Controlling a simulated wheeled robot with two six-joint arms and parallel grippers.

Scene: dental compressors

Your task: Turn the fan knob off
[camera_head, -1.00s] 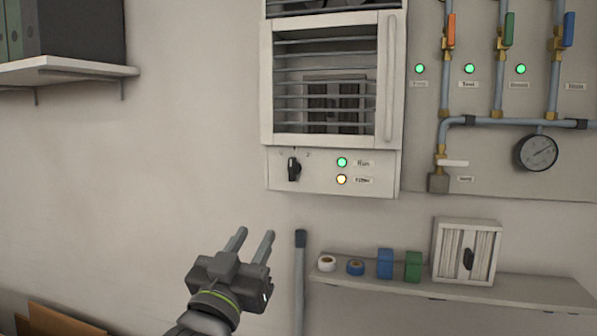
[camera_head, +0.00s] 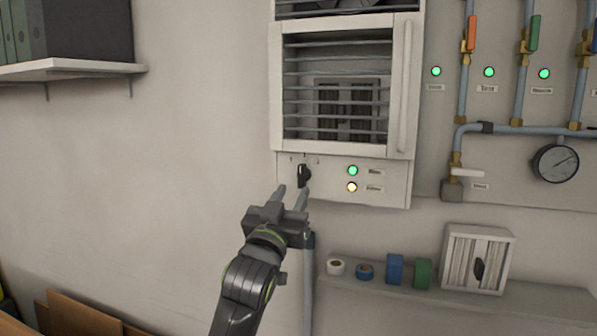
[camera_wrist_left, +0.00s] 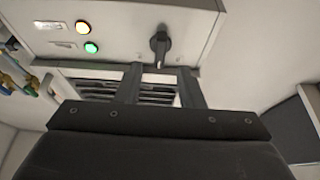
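The fan knob (camera_head: 303,175) is a black rotary knob on the white panel (camera_head: 338,192) under the louvred fan cabinet (camera_head: 346,30). It also shows in the left wrist view (camera_wrist_left: 160,45), with a pale mark at one end. My left gripper (camera_head: 292,192) is open, its two fingers apart and empty, just below the knob in the head view. In the left wrist view its fingertips (camera_wrist_left: 160,70) lie on either side of the knob's line, apart from it. My right gripper is in neither view.
A green lamp (camera_head: 353,170) and a yellow lamp (camera_head: 352,187) are right of the knob. Pipes with coloured valves and a gauge (camera_head: 555,163) are further right. Below, a shelf (camera_head: 450,302) holds tape rolls, blocks and a small vent box.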

